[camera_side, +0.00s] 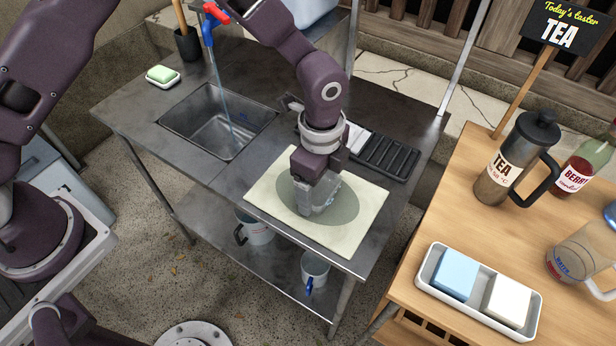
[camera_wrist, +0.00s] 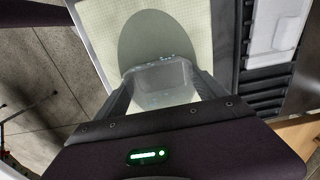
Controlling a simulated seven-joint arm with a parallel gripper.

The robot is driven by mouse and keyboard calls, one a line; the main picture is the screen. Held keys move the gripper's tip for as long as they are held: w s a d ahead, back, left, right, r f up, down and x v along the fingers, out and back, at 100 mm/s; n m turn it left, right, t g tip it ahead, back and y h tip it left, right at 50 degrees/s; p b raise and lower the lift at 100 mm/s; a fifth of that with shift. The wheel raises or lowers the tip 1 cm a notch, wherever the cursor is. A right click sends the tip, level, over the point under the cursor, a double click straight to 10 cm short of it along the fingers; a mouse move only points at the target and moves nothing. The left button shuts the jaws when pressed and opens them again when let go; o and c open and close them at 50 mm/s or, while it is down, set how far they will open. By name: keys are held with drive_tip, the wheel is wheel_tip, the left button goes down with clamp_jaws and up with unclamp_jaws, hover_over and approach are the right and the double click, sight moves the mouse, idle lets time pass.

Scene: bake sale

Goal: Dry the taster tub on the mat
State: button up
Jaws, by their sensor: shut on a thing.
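My gripper (camera_side: 316,208) is low over the drying mat, its fingers pointing down. It is shut on the taster tub (camera_wrist: 163,82), a small clear tub with droplets showing near its rim in the wrist view. In the side view the fingers mostly hide the tub. The mat (camera_side: 360,212) is cream with a large grey-green oval in its middle, and it lies at the front right of the steel counter. The mat also shows in the wrist view (camera_wrist: 100,22). The tub is over the oval; I cannot tell whether it touches the mat.
Water runs from the blue tap (camera_side: 209,32) into the sink (camera_side: 205,122). A black ribbed rack (camera_side: 388,158) lies behind the mat. On the wooden table stand a tea press (camera_side: 503,168), a water jug (camera_side: 580,255) and a white tray (camera_side: 470,309) holding a blue and a white block.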

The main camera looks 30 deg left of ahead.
sight(336, 205)
drive_tip(key=shift+d, duration=1.95)
drive_tip(key=shift+a, duration=4.3)
drive_tip(key=shift+d, duration=4.3)
drive_tip(key=shift+a, duration=4.3)
drive_tip(key=shift+a+r, duration=0.1)
drive_tip(key=shift+r, duration=0.1)
wheel_tip(336, 205, up, 8)
drive_tip(key=shift+f, duration=0.15)
